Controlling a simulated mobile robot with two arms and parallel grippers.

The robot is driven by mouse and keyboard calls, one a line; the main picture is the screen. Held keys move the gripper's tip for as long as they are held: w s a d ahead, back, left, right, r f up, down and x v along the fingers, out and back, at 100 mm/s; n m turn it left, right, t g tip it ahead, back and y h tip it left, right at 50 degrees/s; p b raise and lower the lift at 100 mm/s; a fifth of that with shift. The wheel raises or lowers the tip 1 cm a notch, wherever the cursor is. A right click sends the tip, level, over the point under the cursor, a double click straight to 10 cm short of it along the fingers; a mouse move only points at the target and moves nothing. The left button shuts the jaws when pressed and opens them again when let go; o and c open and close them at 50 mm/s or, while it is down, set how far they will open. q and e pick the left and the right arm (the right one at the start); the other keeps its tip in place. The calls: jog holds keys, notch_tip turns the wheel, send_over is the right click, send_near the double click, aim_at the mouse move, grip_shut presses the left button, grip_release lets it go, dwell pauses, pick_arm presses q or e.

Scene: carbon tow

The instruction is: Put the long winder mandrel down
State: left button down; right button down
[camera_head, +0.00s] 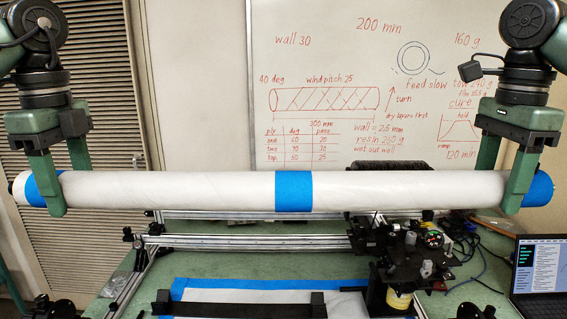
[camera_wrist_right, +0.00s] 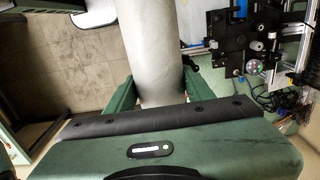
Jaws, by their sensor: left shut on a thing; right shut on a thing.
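The long winder mandrel (camera_head: 390,190) is a white tube with a blue band at its middle and blue ends. It is held level across the head view, above the green bench. My left gripper (camera_head: 48,190) is shut on it near its left end. My right gripper (camera_head: 502,180) is shut on it near its right end. In the right wrist view the mandrel (camera_wrist_right: 150,50) runs between the green fingers of my right gripper (camera_wrist_right: 155,95).
A winder frame with aluminium rails (camera_head: 240,241) and a black carriage (camera_head: 400,265) stands on the green bench (camera_head: 465,300) below. A blue-edged white sheet (camera_head: 235,296) with black supports lies at the front. A laptop (camera_head: 540,275) is at the right. A whiteboard (camera_head: 320,60) stands behind.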

pick_arm(q)
jog(key=shift+s+r, duration=0.1)
jog(key=shift+r, duration=0.05)
pick_arm(e)
jog(key=shift+s+r, duration=0.1)
jog(key=shift+s, duration=0.05)
